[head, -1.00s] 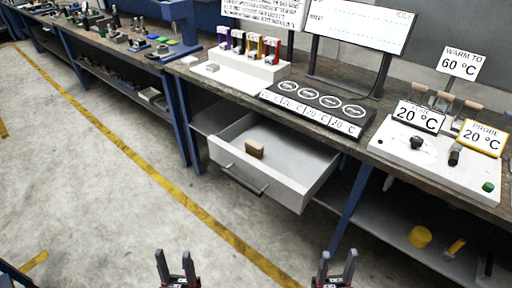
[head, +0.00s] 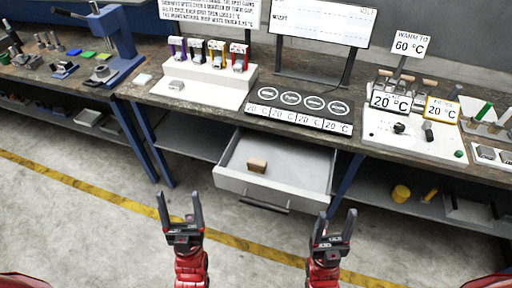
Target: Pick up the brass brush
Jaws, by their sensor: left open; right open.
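A small tan-brown block, which may be the brass brush (head: 257,165), lies in the open drawer (head: 290,190) under the workbench. It is too small to make out bristles. My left gripper (head: 180,210) is open and empty, in front of the drawer and to its left. My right gripper (head: 336,228) is open and empty, in front of the drawer's right side. Neither gripper touches anything.
The workbench (head: 205,103) carries a white rack (head: 205,82), a black four-disc plate (head: 300,108) and a white control box (head: 408,138). A blue press (head: 115,40) stands at left. A yellow cylinder (head: 400,193) sits on the lower shelf. The floor before the drawer is clear.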

